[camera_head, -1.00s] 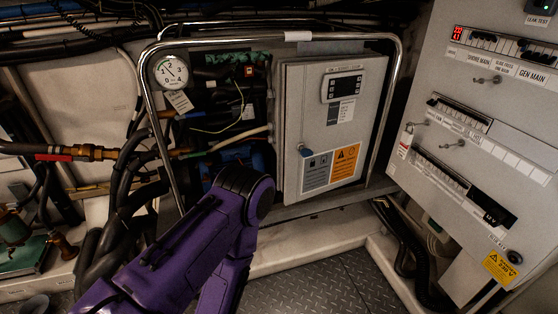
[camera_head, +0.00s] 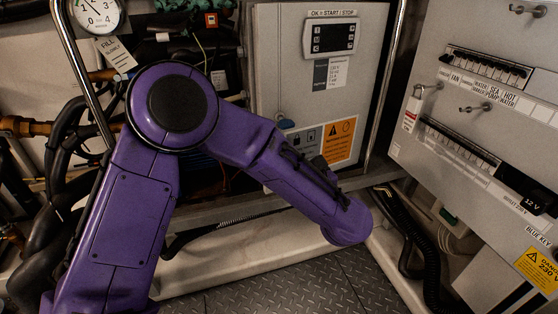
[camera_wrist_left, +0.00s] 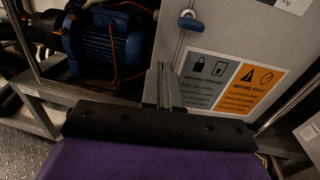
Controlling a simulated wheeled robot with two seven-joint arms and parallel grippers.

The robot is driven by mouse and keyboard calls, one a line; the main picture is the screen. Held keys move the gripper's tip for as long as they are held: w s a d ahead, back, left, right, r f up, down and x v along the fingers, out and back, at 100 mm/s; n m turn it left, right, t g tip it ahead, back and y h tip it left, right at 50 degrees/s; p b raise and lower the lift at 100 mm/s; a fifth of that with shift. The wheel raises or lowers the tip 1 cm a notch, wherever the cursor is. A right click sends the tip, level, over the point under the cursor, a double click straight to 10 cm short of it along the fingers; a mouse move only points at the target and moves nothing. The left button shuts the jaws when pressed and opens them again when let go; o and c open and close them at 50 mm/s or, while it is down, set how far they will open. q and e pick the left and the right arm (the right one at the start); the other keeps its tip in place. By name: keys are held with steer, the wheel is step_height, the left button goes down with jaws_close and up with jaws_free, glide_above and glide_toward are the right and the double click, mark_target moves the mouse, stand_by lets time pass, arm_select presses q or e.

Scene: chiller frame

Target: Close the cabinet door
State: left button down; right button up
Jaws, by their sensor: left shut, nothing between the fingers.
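I cannot tell how far the door stands ajar. My left arm crosses in front of the door's lower left part in the head view, and its gripper is hidden there. In the left wrist view, my left gripper (camera_wrist_left: 166,85) is shut and empty near the door's lower left edge, left of the label. I cannot tell whether it touches the door. My right gripper is out of view.
A chrome tube frame (camera_head: 385,85) surrounds the cabinet. Hoses and a gauge (camera_head: 97,12) lie to the left, and a blue motor (camera_wrist_left: 105,42) sits left of the door. A large switch panel (camera_head: 440,100) stands at the right. The chequered floor (camera_head: 300,285) is clear.

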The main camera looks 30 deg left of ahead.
arm_select(q)
steer(key=x, duration=1.3)
steer(key=shift+a, duration=0.15)
steer(key=shift+s, duration=0.1)
